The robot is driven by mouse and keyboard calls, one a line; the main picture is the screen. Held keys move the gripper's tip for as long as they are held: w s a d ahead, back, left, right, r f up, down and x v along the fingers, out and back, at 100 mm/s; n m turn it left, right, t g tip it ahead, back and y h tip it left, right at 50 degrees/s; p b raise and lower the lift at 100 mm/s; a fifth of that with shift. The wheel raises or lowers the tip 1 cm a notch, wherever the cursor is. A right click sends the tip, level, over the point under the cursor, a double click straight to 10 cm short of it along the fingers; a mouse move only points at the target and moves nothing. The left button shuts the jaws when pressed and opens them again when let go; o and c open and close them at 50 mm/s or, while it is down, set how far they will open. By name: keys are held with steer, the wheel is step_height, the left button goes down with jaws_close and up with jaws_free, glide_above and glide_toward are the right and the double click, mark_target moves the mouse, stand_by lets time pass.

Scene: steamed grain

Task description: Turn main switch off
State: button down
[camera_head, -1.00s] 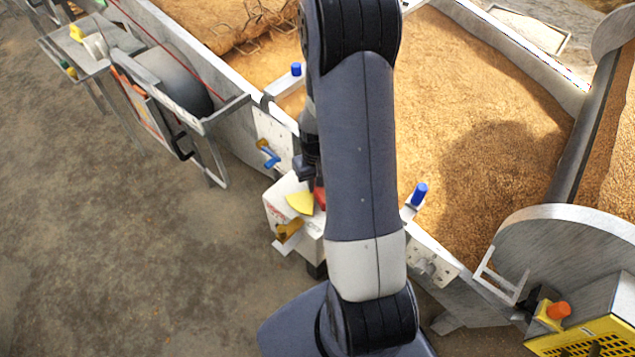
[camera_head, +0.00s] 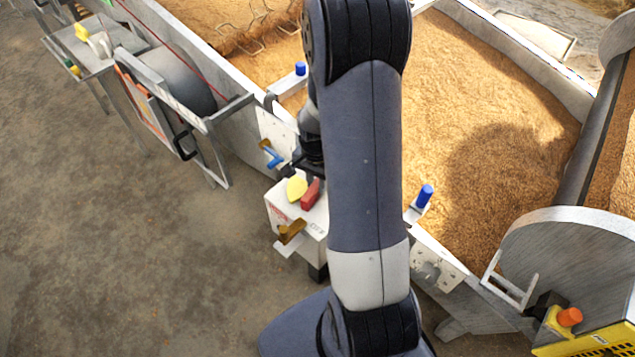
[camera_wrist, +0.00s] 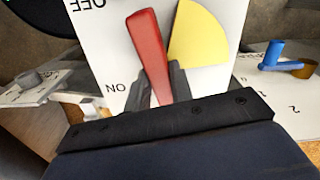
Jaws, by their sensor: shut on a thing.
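The main switch is a white box (camera_head: 292,214) with a red lever (camera_head: 310,194) and a yellow plate (camera_head: 296,188) on top. In the wrist view the red lever (camera_wrist: 148,48) stands beside the yellow plate (camera_wrist: 200,38), on a white panel with upside-down OFF at upper left and ON lower left. My gripper (camera_wrist: 159,85) is shut on the lever, with its dark fingers on either side of the lower part. In the head view my arm partly hides the gripper.
A brass handle (camera_head: 291,232) sits on the front of the box. A blue lever (camera_head: 273,158) is on a panel just behind it. A long trough of grain (camera_head: 470,110) lies to the right. The floor at left is bare.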

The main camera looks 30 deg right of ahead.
steer(key=shift+w+m, duration=0.1)
steer(key=shift+m, duration=1)
steer(key=c, duration=1.2)
jaws_free()
steer(key=shift+c, duration=0.2)
steer(key=shift+r, duration=0.1)
step_height(320, 180, up, 11)
steer(key=p, duration=0.1)
steer(key=shift+f, duration=0.25)
step_height(320, 180, down, 11)
steer(key=shift+r+b, duration=0.1)
steer(key=shift+b, duration=0.55)
